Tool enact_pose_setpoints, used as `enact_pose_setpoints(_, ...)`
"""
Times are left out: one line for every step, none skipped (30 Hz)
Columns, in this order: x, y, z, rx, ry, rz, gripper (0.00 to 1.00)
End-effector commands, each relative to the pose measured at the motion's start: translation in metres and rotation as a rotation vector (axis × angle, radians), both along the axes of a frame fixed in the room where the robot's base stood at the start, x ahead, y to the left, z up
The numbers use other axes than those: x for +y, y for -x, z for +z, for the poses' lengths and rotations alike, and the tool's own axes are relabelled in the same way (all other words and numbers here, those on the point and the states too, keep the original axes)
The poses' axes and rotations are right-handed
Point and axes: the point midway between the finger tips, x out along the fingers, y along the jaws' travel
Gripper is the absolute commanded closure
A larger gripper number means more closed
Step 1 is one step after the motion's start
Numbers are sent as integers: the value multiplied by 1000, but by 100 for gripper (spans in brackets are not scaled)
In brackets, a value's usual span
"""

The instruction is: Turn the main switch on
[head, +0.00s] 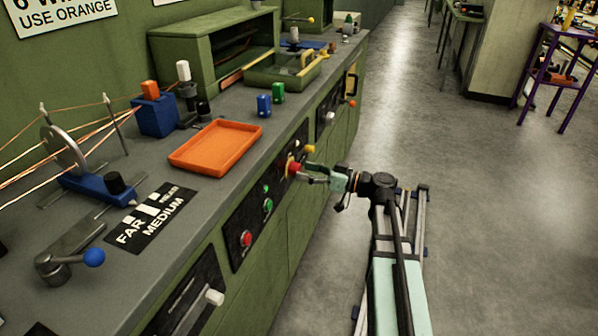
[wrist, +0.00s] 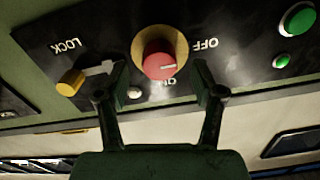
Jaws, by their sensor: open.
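The main switch is a red round knob (wrist: 158,62) on a yellow base, set in a black panel on the bench front; it also shows in the head view (head: 293,168). OFF and ON labels appear upside down beside it in the wrist view. The knob's white mark points right, on the OFF side. My gripper (wrist: 161,74) is open, one fingertip on each side of the knob, with gaps visible; I cannot tell how far the fingertips reach over it. In the head view my gripper (head: 314,175) is right at the panel.
A yellow lock knob (wrist: 71,83) with a LOCK label sits left of the switch, close to one finger. Green buttons (wrist: 298,19) are at the right. A red button (head: 246,238) is lower on the panel. The aisle floor (head: 420,140) is clear.

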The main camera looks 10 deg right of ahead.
Motion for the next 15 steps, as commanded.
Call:
enact_pose_setpoints(6, -5, -1, 0, 0, 1, 32)
enact_pose_setpoints(9, -7, -1, 0, 0, 1, 32)
enact_pose_setpoints(13, -9, 0, 0, 0, 1, 32)
enact_pose_setpoints(15, -10, 0, 0, 0, 1, 32)
enact_pose_setpoints(17, -11, 0, 0, 0, 1, 32)
enact_pose_setpoints(19, -13, 0, 0, 0, 0, 32)
enact_pose_setpoints(20, -13, 0, 0, 0, 0, 32)
enact_pose_setpoints(21, -14, 0, 0, 0, -1, 32)
enact_pose_setpoints(22, -15, 0, 0, 0, -1, 32)
enact_pose_setpoints(22, -15, 0, 0, 0, -1, 32)
enact_pose_setpoints(23, -15, 0, 0, 0, -1, 32)
enact_pose_setpoints(23, -15, 0, 0, 0, -1, 32)
enact_pose_setpoints(23, -15, 0, 0, 0, -1, 32)
enact_pose_setpoints(23, -15, 0, 0, 0, -1, 32)
enact_pose_setpoints(23, -15, 0, 0, 0, -1, 32)
